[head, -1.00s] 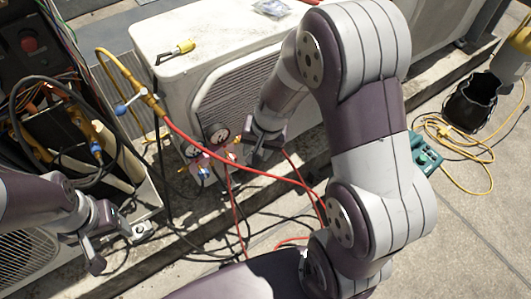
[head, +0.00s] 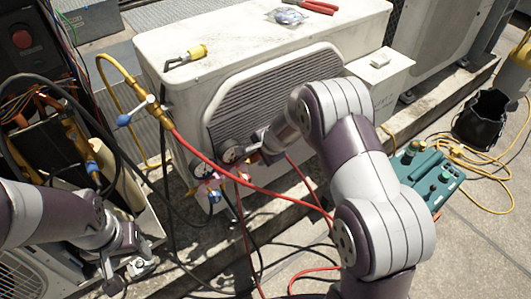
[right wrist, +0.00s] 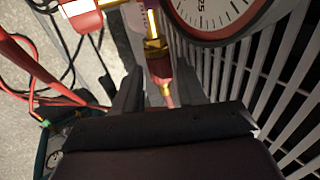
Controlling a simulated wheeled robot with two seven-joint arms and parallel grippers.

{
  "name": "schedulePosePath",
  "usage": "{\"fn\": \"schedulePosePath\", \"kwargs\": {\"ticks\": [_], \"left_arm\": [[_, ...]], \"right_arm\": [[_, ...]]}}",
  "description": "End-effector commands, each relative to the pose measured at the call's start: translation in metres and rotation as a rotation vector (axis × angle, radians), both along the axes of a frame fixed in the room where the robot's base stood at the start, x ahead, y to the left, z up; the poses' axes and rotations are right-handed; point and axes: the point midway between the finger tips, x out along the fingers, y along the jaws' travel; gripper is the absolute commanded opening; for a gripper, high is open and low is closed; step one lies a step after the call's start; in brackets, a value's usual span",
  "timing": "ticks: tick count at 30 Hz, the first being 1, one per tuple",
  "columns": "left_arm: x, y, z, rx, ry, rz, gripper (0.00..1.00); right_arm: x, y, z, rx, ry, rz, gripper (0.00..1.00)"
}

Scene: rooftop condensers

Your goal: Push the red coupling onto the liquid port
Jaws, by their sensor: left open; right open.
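A red coupling (right wrist: 160,70) hangs below a brass fitting beside a gauge in the right wrist view, with a thin pinkish hose end under it. My right gripper (right wrist: 160,90) is open. Its two dark fingers appear on either side of the coupling; I cannot tell whether they touch it. In the head view my right gripper (head: 258,153) is beside the gauge manifold (head: 207,182) at the condenser's front, and the coupling is too small to make out. My left gripper (head: 124,266) is open and empty at lower left. I cannot pick out the liquid port.
A white condenser (head: 195,75) stands behind the manifold, with a yellow-handled tool (head: 187,54) on top. A red hose (head: 225,173) crosses in front from a yellow ball valve (head: 155,108). A teal case (head: 430,170) and black bucket (head: 480,120) stand at right. Loose hoses clutter the floor.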

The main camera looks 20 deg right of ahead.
Motion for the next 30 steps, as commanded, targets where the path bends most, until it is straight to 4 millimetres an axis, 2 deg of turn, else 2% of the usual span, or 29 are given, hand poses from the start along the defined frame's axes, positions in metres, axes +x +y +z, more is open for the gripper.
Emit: {"fn": "schedulePosePath", "kwargs": {"ticks": [10,12,14,15,16,18,30], "left_arm": [[0.0001,0.0,-0.0018,0.0,0.0,0.0,0.6],[0.0001,0.0,-0.0018,0.0,0.0,0.0,0.6],[0.0001,0.0,-0.0018,0.0,0.0,0.0,0.6],[0.0001,0.0,-0.0018,0.0,0.0,0.0,0.6],[0.0001,0.0,-0.0018,0.0,0.0,0.0,0.6],[0.0001,0.0,-0.0018,0.0,0.0,0.0,0.6],[0.0001,0.0,-0.0015,0.0,0.0,0.0,0.6]], "right_arm": [[0.0033,0.0011,-0.0052,0.0,0.0,0.0,0.4],[0.0032,0.0011,-0.0051,0.0,0.0,0.001,0.18],[0.0032,0.0011,-0.0051,0.0,0.0,0.001,0.0],[0.0032,0.001,-0.005,0.0,0.0,0.001,0.0],[0.0032,0.001,-0.005,0.0,0.0,0.001,0.24],[0.0032,0.001,-0.005,0.0,0.0,0.001,0.01],[0.0043,-0.0021,-0.0049,-0.001,0.0,0.0,0.0]]}}
